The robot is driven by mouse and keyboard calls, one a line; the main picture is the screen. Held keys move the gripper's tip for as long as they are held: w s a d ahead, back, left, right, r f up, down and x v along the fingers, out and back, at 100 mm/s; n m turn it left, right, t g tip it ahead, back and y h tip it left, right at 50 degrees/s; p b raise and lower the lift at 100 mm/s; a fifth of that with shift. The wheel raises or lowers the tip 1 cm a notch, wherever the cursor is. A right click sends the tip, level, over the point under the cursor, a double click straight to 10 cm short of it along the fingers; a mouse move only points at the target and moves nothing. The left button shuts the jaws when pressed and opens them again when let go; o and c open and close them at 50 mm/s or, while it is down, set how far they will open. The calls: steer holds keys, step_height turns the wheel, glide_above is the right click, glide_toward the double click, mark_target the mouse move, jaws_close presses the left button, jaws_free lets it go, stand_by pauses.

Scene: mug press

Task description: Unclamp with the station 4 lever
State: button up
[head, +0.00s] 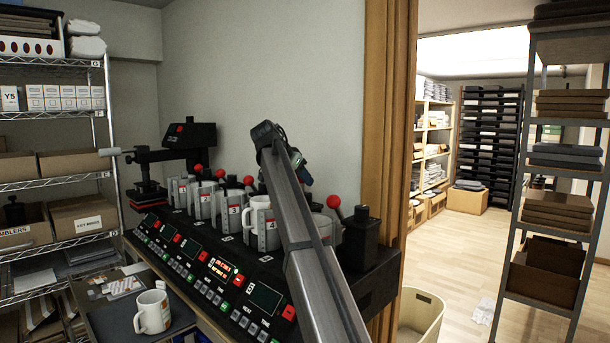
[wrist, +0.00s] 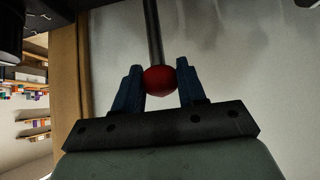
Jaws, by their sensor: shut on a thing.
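In the wrist view, a red ball knob (wrist: 158,79) on a dark lever rod (wrist: 153,32) sits between the blue fingers of my gripper (wrist: 160,88), which is shut on it. In the head view, my gripper (head: 300,166) is behind and right of the station marked 4 (head: 270,228), and my arm hides its lever knob. A white mug (head: 257,215) is in the station 4 clamp. Whether the clamp is tight cannot be told.
Other red lever knobs stand to the left (head: 249,180) and right (head: 333,201). The control panel (head: 222,268) has one lit display. A loose white mug (head: 152,312) stands at the front left. A heat press (head: 170,150) is at the far left.

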steer(key=shift+s+a, duration=0.45)
steer(key=shift+s+a+f, duration=0.2)
steer(key=shift+s+a, duration=0.5)
steer(key=shift+a, duration=0.05)
steer(key=shift+s, duration=0.1)
steer(key=shift+s+a+f, duration=0.4)
steer(key=shift+s+a, duration=0.3)
steer(key=shift+a, duration=0.1)
steer(key=o, duration=0.7)
